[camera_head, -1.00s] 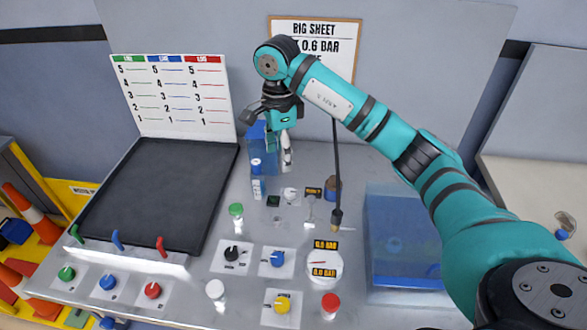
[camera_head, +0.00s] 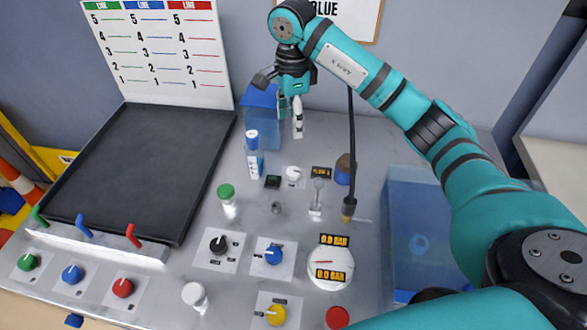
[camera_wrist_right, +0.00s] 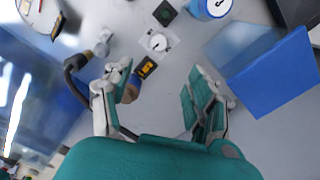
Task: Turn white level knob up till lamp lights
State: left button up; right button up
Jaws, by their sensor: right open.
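The white level knob (camera_head: 293,174) sits on a small pale plate towards the back of the panel, and it also shows in the right wrist view (camera_wrist_right: 157,42). A small dark square with a green face (camera_head: 272,182) lies beside it; I cannot tell whether it is the lamp. It looks unlit and also shows in the wrist view (camera_wrist_right: 165,13). My right gripper (camera_head: 297,115) is above and behind the knob, apart from it. Its fingers (camera_wrist_right: 157,88) are spread with nothing between them. My left gripper is out of view.
A blue container (camera_head: 262,125) stands beside my right gripper. A blue-capped bottle (camera_head: 253,155), a small switch (camera_head: 317,198) and a dark upright rod (camera_head: 350,140) are near the knob. A blue tank (camera_head: 430,225) is at right. A black tray (camera_head: 150,165) fills the left.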

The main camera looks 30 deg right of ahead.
aim_at(293, 170)
notch_tip(293, 170, down, 17)
jog(key=p, duration=0.3)
jog(key=shift+r, duration=0.1)
jog(key=shift+s, duration=0.1)
jog(key=c, duration=1.1)
jog(key=shift+c, duration=0.2)
jog(key=shift+m, duration=0.3)
jog(key=shift+m+b, duration=0.6)
jog(key=shift+m, duration=0.3)
jog(key=shift+m+b, duration=0.6)
jog(key=shift+m, duration=1.2)
